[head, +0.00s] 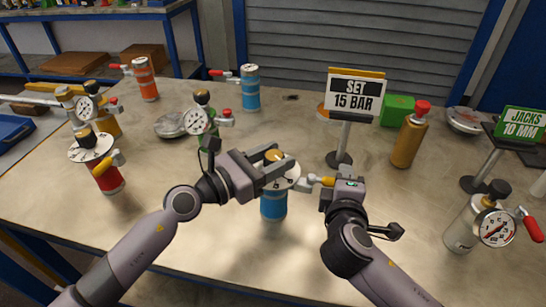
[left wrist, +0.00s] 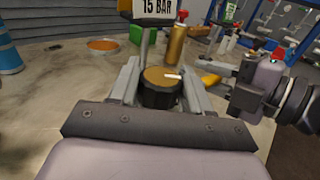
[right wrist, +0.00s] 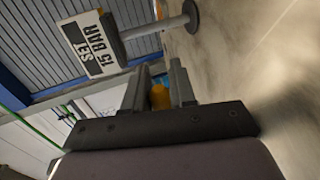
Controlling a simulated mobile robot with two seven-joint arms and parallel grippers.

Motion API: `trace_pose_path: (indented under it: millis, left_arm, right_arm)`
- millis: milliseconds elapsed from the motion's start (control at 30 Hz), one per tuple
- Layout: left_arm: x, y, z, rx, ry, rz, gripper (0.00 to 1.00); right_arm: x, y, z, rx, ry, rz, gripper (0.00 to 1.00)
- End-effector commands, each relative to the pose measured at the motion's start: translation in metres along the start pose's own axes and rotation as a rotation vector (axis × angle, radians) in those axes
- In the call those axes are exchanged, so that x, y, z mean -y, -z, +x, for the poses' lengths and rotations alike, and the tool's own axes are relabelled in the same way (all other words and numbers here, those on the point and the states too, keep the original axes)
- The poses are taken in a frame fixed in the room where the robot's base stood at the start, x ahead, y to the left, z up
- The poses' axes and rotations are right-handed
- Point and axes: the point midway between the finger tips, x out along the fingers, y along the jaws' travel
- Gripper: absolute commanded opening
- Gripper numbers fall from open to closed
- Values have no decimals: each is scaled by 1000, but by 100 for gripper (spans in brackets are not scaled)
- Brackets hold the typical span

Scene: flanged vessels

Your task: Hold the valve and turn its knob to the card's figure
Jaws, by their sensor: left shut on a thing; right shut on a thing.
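The valve (head: 273,206) has a blue body and a pale dial plate and stands upright on the table in the head view. My left gripper (head: 277,164) is shut on its knob from the left. In the left wrist view the knob (left wrist: 160,86) has a brass top, a black side and a white mark pointing right. My right gripper (head: 314,182) is shut on the valve's yellow side handle (right wrist: 160,97). The card (head: 354,95) reads "SET 15 BAR". The dial's figures are mostly hidden and cannot be read.
A second card (head: 522,123) reads "JACKS 10 MM". A brass bottle (head: 409,140) and a green box (head: 397,108) stand behind on the right. A gauge vessel (head: 480,222) stands far right. Several other valves stand left, including a red one (head: 108,180). The front table edge is clear.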

Motion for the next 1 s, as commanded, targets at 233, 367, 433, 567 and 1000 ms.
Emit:
trace_pose_path:
  millis: [233, 367, 433, 567, 1000]
  left_arm:
    - [1, 3, 0, -14, 100, -4, 17]
    - [0, 4, 0, -16, 153, -7, 17]
    - [0, 4, 0, -15, 183, -8, 17]
    - [0, 4, 0, -13, 240, -8, 17]
    - [-1, 4, 0, -9, 471, -8, 17]
  right_arm:
    - [0, 3, -1, -8, -1, -2, 0]
    - [0, 3, -1, -9, -1, -1, 0]
    - [0, 3, -1, -9, -1, -1, 0]
    - [0, 3, -1, -10, -1, 0, 0]
    - [0, 3, -1, -10, -1, 2, 0]
